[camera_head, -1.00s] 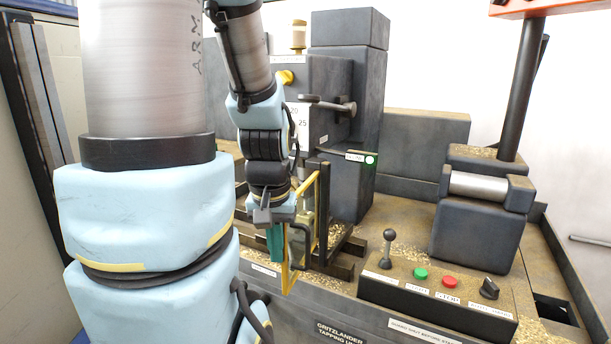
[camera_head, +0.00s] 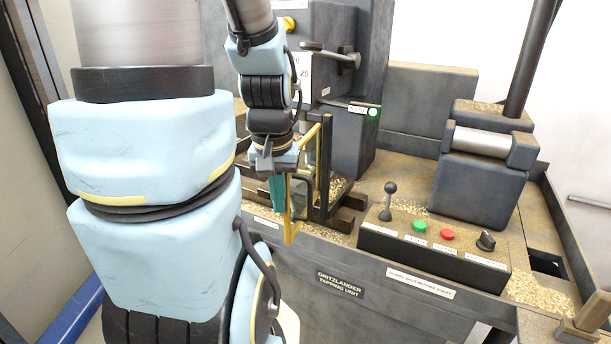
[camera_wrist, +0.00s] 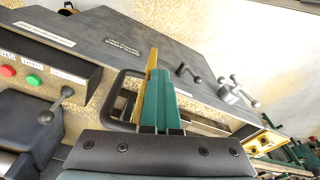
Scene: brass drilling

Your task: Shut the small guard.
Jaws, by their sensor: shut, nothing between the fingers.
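The small guard (camera_head: 291,222) is a yellow-edged frame with a black handle, standing at the front of the machine beside the dark uprights. In the wrist view its yellow edge (camera_wrist: 151,63) lies right by my fingers, with the black handle (camera_wrist: 113,92) to their left. My gripper (camera_head: 278,207) has green fingers, shut and empty, pointing down just left of the guard's yellow edge. In the wrist view the fingers (camera_wrist: 160,85) appear against or very near that edge; I cannot tell whether they touch. My wrist hides part of the guard's upper side.
A lamp (camera_head: 373,112) on the machine glows green. A control box (camera_head: 432,256) with a lever, green and red buttons and a black knob stands right of the guard. A grey block with a roller (camera_head: 481,142) stands farther right. Brass chips litter the bed.

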